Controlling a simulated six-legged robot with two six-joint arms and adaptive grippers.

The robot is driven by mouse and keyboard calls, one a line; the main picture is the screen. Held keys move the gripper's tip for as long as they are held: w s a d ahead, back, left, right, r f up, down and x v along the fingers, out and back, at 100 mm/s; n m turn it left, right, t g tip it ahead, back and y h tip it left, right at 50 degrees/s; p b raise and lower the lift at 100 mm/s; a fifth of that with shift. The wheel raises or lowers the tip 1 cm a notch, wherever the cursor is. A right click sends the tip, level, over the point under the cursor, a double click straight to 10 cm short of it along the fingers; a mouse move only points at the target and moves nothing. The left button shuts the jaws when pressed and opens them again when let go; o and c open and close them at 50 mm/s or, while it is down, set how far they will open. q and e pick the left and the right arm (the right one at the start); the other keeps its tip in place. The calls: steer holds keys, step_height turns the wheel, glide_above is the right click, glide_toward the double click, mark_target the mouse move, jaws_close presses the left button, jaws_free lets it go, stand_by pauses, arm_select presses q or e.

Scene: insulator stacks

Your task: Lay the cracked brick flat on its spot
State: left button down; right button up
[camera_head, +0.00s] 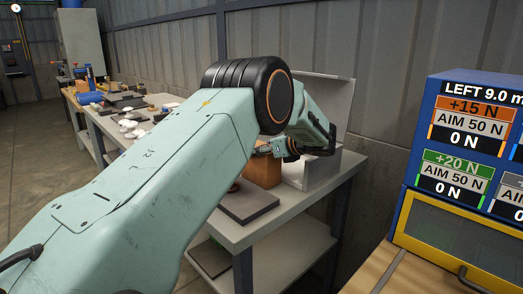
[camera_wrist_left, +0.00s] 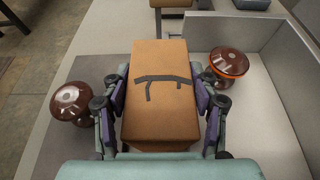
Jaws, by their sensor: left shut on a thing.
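The cracked brick (camera_wrist_left: 160,115) is an orange-brown block with a dark, branching crack mark on its upward face. In the left wrist view it stands between the fingers of my left gripper (camera_wrist_left: 160,98), which is shut on its two sides. My right gripper is not in view.
A dark plate (camera_head: 246,203) lies on the bench. A blue force display (camera_head: 465,120) stands at right.

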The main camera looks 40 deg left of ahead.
arm_select(q)
steer(key=shift+d+r, duration=0.1)
steer(key=shift+r, duration=0.1)
steer(key=shift+f, duration=0.1)
steer(key=c, duration=0.6)
jaws_free()
steer(key=shift+w+a+f, duration=0.1)
steer(key=shift+a+f, duration=0.1)
steer(key=shift+f, duration=0.05)
steer(key=shift+o, duration=1.1)
steer(key=shift+d+r, duration=0.1)
steer(key=shift+r, duration=0.1)
steer(key=p+v, duration=0.2)
steer(key=v, duration=1)
